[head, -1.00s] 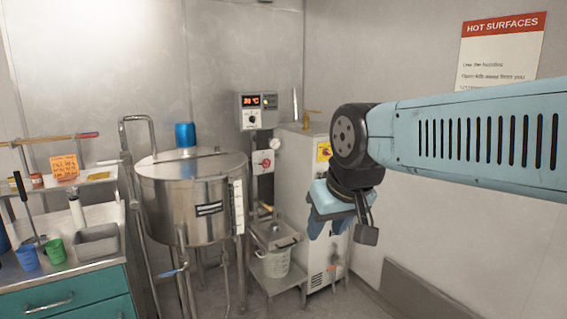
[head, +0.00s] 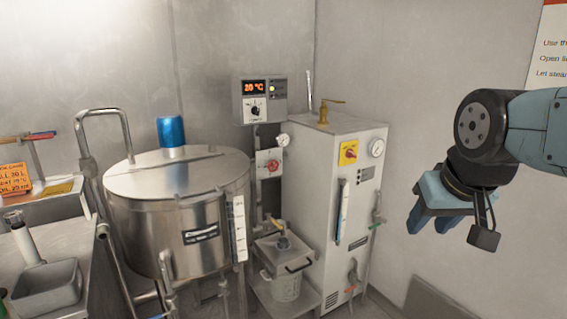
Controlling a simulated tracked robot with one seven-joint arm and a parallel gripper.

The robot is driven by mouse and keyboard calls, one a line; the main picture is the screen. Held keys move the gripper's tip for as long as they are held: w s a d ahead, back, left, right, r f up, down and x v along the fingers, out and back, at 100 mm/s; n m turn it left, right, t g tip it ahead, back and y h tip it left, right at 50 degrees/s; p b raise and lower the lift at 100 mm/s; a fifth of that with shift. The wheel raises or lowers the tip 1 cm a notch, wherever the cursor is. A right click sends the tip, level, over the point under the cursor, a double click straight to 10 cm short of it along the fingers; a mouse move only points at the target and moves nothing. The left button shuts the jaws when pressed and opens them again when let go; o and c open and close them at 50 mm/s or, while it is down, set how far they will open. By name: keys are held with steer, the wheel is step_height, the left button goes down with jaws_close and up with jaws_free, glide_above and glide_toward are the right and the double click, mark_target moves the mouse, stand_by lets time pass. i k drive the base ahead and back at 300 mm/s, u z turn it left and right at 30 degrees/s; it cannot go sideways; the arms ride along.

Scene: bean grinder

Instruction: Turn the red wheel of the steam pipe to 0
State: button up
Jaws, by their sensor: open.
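The red wheel (head: 272,166) is small and sits on a pale square plate on the pipe, below the control box with the orange display (head: 255,87). Its setting is too small to read. The steam pipe (head: 257,200) runs down behind the kettle's right side. A round gauge (head: 282,140) is just above the wheel. My gripper (head: 432,226) hangs at the right of the head view, fingers pointing down, open and empty. It is well to the right of the wheel and apart from it.
A large steel kettle (head: 180,200) with a closed lid stands left of the wheel. A white steam cabinet (head: 345,190) stands between the wheel and my gripper. A lidded bucket (head: 287,285) is on a low stand below. A grey tray (head: 45,290) lies at far left.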

mark_target(271, 163)
steer(key=u, duration=0.25)
steer(key=i, duration=0.75)
steer(key=u, duration=0.65)
steer(key=k, duration=0.9)
steer(key=u, duration=0.2)
steer(key=i, duration=0.9)
steer(key=z, duration=0.05)
